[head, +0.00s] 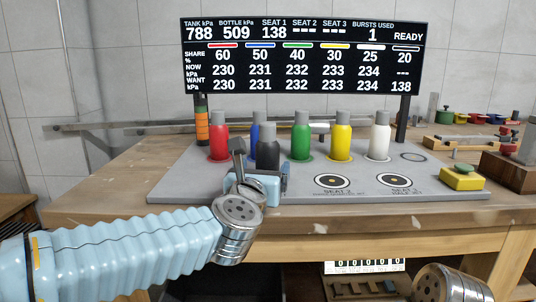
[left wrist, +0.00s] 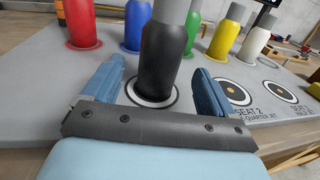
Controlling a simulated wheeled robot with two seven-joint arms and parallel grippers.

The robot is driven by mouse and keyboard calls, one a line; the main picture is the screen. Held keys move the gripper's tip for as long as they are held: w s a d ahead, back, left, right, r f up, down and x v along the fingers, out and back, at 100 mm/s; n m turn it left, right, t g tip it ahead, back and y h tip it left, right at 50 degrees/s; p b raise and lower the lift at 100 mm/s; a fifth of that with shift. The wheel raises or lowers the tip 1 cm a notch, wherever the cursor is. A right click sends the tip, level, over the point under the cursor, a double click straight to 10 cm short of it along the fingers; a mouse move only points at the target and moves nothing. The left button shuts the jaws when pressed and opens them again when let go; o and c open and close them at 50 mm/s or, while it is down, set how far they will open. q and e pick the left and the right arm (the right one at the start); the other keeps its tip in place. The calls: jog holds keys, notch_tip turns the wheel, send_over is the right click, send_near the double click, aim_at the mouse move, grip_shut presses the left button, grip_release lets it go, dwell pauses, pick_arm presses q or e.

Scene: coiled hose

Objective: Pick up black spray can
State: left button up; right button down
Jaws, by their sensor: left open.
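The black spray can (head: 267,155) with a grey cap stands upright on a ringed seat at the front of the grey board. It also shows large in the left wrist view (left wrist: 161,58), its top cut off by the frame. My left gripper (head: 262,174) is open, right in front of the can and low over the board. In the left wrist view its blue fingers (left wrist: 155,82) lie to either side of the can's lower part, with gaps showing on both sides. My right gripper is not in view.
Red (head: 219,138), blue (head: 254,130), green (head: 301,138), yellow (head: 341,138) and white (head: 379,138) cans stand in a row close behind. Empty marked seats (head: 332,181) lie to the right. A yellow button box (head: 463,180) sits at the board's right. A display (head: 300,55) stands behind.

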aim_at(268, 156)
pick_arm(q)
jog(key=w+p, duration=0.1)
jog(key=w, duration=0.2)
jog(key=w+d+p, duration=0.1)
jog(key=w, duration=0.2)
jog(key=shift+w+d+r, duration=0.15)
jog(key=shift+w+r, duration=0.05)
jog(key=shift+w, duration=0.05)
jog(key=c, duration=1.3)
